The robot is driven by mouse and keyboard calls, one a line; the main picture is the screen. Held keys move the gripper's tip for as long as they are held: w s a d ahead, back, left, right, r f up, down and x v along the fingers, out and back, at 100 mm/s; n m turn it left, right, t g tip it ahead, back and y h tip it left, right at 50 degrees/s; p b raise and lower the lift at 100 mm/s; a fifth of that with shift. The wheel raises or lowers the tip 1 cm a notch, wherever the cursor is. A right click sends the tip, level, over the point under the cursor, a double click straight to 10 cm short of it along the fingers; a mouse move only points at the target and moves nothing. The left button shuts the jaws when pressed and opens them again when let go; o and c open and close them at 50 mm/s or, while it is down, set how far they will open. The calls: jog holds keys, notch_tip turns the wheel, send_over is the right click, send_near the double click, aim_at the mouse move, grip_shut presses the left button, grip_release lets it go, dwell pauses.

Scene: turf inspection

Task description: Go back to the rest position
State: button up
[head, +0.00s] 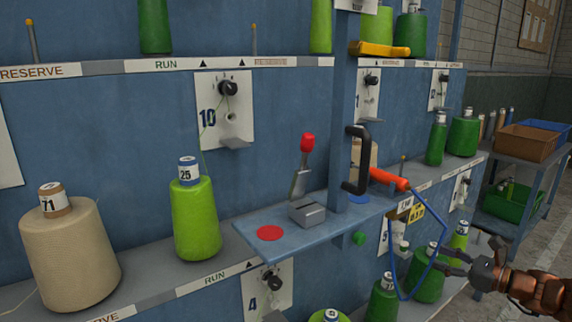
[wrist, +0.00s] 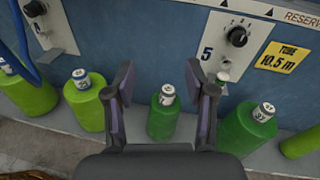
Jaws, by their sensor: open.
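My gripper (head: 462,257) is at the lower right of the head view, in front of the lower shelf of green cones. In the wrist view its two fingers (wrist: 160,92) stand apart with nothing gripped between them. A green cone (wrist: 162,118) with a white top shows behind the gap, on the shelf and apart from the fingers. My arm reaches in from the right edge of the head view. No marked rest position shows in either view.
A blue shelf (head: 300,240) juts out with a red-knobbed lever (head: 305,165). An orange-handled tool (head: 390,180) with a hanging blue cable (head: 418,235) is close left of my gripper. A cart (head: 503,205) with bins stands at right. Grey floor (head: 545,240) is open at the far right.

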jog(key=s+a+r+n+g+y, duration=0.1)
jog(key=s+a+r+n+g, duration=0.25)
jog(key=a, duration=0.75)
jog(key=s+a+n+g+y, duration=0.15)
jog(key=a+n+g, duration=0.45)
jog(key=a, duration=0.6)
jog(key=s+a+f+n+g+h, duration=0.25)
jog(key=s+a+n, duration=0.25)
jog(key=s, duration=0.4)
jog(key=s+a+f+n+g+h, duration=0.1)
jog(key=s+a+n+g+h, duration=0.15)
jog(key=s+a+n, duration=0.5)
jog(key=s+d+f+n+h, duration=0.2)
jog(key=s+d+h, duration=0.25)
jog(key=s, duration=0.45)
jog(key=s+d+f+n+h, duration=0.2)
jog(key=s+d+n+h, duration=0.15)
jog(key=s+d, duration=0.35)
notch_tip(320, 180, up, 21)
jog(key=s+a+p, duration=0.1)
jog(key=p, duration=1.9)
jog(key=shift+s+a+r+m, duration=0.15)
jog(key=shift+a+m, duration=0.2)
jog(key=shift+m, duration=0.1)
